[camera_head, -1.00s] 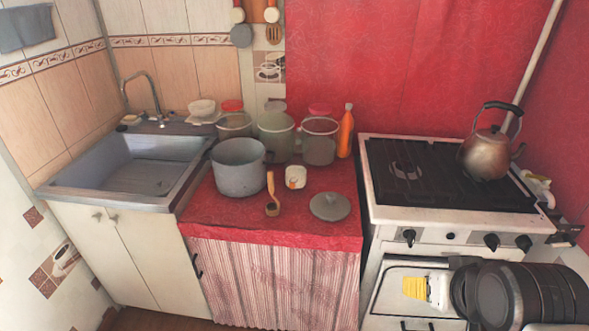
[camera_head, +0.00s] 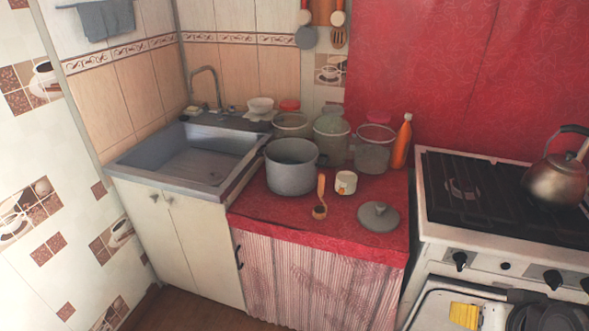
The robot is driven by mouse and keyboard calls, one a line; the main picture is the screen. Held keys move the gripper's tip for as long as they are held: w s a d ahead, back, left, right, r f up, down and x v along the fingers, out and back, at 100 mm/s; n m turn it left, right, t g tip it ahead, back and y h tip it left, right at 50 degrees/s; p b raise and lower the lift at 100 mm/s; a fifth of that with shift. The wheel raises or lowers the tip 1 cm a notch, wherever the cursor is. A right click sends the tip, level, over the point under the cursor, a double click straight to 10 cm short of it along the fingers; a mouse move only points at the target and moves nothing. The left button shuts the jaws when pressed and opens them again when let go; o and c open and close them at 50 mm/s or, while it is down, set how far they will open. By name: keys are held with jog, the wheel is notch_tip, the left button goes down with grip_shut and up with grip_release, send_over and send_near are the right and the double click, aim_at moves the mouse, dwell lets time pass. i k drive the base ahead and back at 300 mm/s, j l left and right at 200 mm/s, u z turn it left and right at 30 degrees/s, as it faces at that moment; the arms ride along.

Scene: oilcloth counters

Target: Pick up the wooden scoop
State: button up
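The wooden scoop (camera_head: 321,197) is on the red oilcloth counter (camera_head: 275,215), near its front edge. Its light handle points up and away, and its darker bowl end is toward the front. It lies between a grey pot (camera_head: 291,168) on its left and a small white cup (camera_head: 346,182) on its right. My gripper is not in view.
A grey lid (camera_head: 378,217) lies right of the scoop. Several jars, including a clear one (camera_head: 374,150), and an orange bottle (camera_head: 402,142) stand behind. A sink (camera_head: 190,160) is left. A stove (camera_head: 470,195) with a kettle (camera_head: 556,181) is right.

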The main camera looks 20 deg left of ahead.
aim_at(319, 212)
jog(key=i+j+u, duration=0.25)
jog(key=i+j, duration=0.25)
jog(key=j, duration=0.3)
jog(key=i+j+u, duration=0.3)
jog(key=i+j, duration=0.25)
jog(key=j, duration=0.15)
